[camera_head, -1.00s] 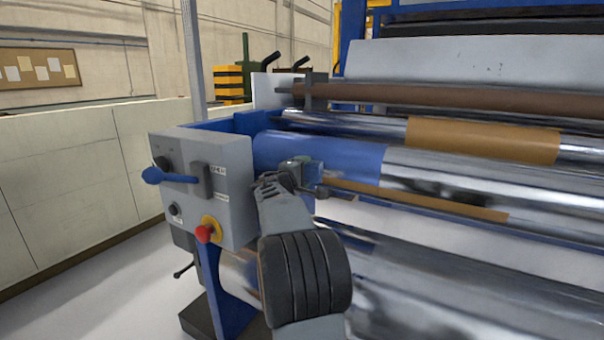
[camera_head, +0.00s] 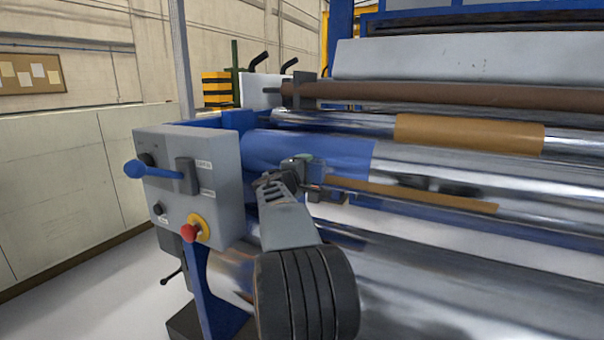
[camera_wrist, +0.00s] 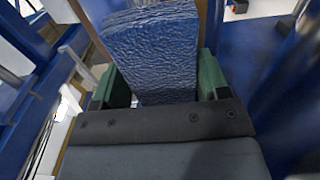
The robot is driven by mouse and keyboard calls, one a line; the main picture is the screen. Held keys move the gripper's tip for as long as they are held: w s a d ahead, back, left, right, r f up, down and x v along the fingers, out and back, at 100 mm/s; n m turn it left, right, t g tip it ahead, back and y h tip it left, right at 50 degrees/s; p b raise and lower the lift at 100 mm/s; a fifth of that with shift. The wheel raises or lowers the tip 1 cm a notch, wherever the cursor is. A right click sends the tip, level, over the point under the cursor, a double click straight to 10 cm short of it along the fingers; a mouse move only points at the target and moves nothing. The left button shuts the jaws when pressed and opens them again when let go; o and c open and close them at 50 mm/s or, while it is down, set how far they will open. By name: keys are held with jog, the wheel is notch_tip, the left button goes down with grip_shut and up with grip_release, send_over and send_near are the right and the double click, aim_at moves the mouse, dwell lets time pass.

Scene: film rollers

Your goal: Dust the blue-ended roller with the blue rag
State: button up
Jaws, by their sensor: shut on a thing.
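The blue-ended roller (camera_head: 340,158) is a long shiny chrome cylinder with a wide blue band at its left end. My gripper (camera_head: 308,180) is in front of the lower part of the blue band, close to its face. In the wrist view, the blue rag (camera_wrist: 155,50) is a crumpled textured pad held between the green fingers of my gripper (camera_wrist: 155,92). In the head view the rag is hard to make out against the blue band. I cannot tell whether the rag touches the roller.
A grey control box (camera_head: 190,180) with a blue-knobbed lever (camera_head: 135,169) and a red button (camera_head: 190,232) stands left of my arm. A chrome roller with an orange band (camera_head: 468,134) and a brown roller (camera_head: 450,98) lie above. A thin orange-brown bar (camera_head: 420,192) runs beside my gripper.

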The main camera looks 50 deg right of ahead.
aim_at(316, 173)
jog(key=shift+s+d+f+b, duration=0.1)
jog(key=shift+s+d+b, duration=0.05)
jog(key=shift+s+b, duration=0.25)
jog(key=shift+s+d+f+b, duration=0.15)
jog(key=shift+s+b, duration=0.15)
jog(key=shift+s, duration=0.15)
jog(key=shift+s+d+r+b, duration=0.15)
jog(key=shift+s+b, duration=0.15)
jog(key=shift+s, duration=0.25)
jog(key=shift+s+d+r+b, duration=0.15)
jog(key=shift+s+b, duration=0.15)
jog(key=shift+s, duration=0.25)
jog(key=shift+s+d+f+b, duration=0.1)
jog(key=shift+s+d+b, duration=0.15)
jog(key=shift+s+b, duration=0.55)
jog(key=shift+s+d+b, duration=0.2)
jog(key=shift+s+b, duration=0.3)
jog(key=shift+s, duration=0.55)
jog(key=shift+w, duration=0.1)
